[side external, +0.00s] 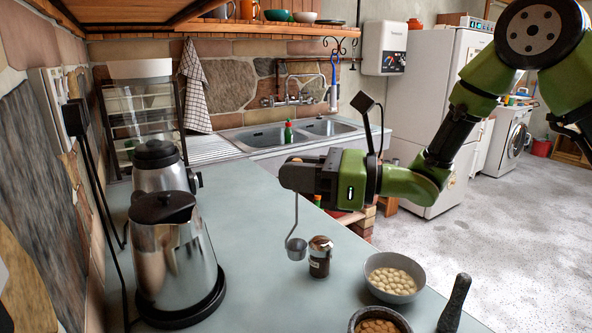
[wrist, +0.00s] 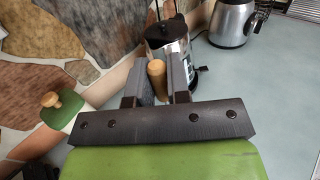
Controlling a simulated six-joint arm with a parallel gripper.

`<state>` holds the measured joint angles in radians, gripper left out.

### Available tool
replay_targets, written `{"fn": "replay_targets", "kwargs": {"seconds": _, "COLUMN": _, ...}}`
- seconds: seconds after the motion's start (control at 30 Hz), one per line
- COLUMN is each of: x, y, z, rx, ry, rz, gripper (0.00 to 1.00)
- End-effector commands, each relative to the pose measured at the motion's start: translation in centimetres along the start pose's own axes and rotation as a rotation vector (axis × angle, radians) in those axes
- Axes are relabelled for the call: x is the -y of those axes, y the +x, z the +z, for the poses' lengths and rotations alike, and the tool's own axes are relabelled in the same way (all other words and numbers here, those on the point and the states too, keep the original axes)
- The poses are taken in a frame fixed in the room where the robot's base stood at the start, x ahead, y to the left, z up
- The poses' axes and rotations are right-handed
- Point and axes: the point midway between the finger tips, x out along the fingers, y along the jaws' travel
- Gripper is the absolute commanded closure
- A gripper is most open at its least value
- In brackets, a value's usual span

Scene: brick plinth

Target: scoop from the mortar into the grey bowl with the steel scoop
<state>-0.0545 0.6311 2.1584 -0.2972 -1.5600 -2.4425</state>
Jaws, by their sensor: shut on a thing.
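My gripper (side external: 290,178) is shut on the steel scoop (side external: 296,249), which hangs below it with its cup low over the counter. In the wrist view a wooden handle end (wrist: 156,78) shows between the fingers. I cannot tell whether the cup holds anything. The grey bowl (side external: 395,297) stands right of the scoop, holding pale round pieces. The stone mortar (side external: 353,322), cut by the bottom edge, holds brown pieces. The scoop is apart from both.
A small lidded jar (side external: 320,258) stands just right of the scoop cup. A dark pestle (side external: 455,305) stands beside the mortar. A steel kettle (side external: 178,255) and another steel appliance (side external: 160,172) stand left. The counter between kettle and scoop is clear.

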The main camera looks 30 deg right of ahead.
Motion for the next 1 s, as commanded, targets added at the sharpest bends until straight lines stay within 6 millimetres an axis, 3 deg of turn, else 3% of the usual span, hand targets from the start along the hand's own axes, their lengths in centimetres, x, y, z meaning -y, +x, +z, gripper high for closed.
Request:
{"fn": "replay_targets", "kwargs": {"seconds": 0.17, "x": -1.9, "y": -3.5, "z": -0.7, "rx": -0.001, "ry": 0.002, "rz": 0.321, "gripper": 1.00}}
{"fn": "replay_targets", "kwargs": {"seconds": 0.3, "x": -3.5, "y": -7.7, "z": -1.7, "rx": 0.001, "ry": 0.003, "rz": 0.580, "gripper": 1.00}}
{"fn": "replay_targets", "kwargs": {"seconds": 0.5, "x": -4.8, "y": -12.6, "z": -2.8, "rx": 0.001, "ry": 0.003, "rz": 0.818, "gripper": 1.00}}
{"fn": "replay_targets", "kwargs": {"seconds": 0.67, "x": -5.2, "y": -14.1, "z": -3.2, "rx": 0.000, "ry": 0.001, "rz": 0.885, "gripper": 1.00}}
{"fn": "replay_targets", "kwargs": {"seconds": 1.0, "x": -5.3, "y": -14.2, "z": -5.6, "rx": 0.000, "ry": 0.004, "rz": 0.891, "gripper": 1.00}}
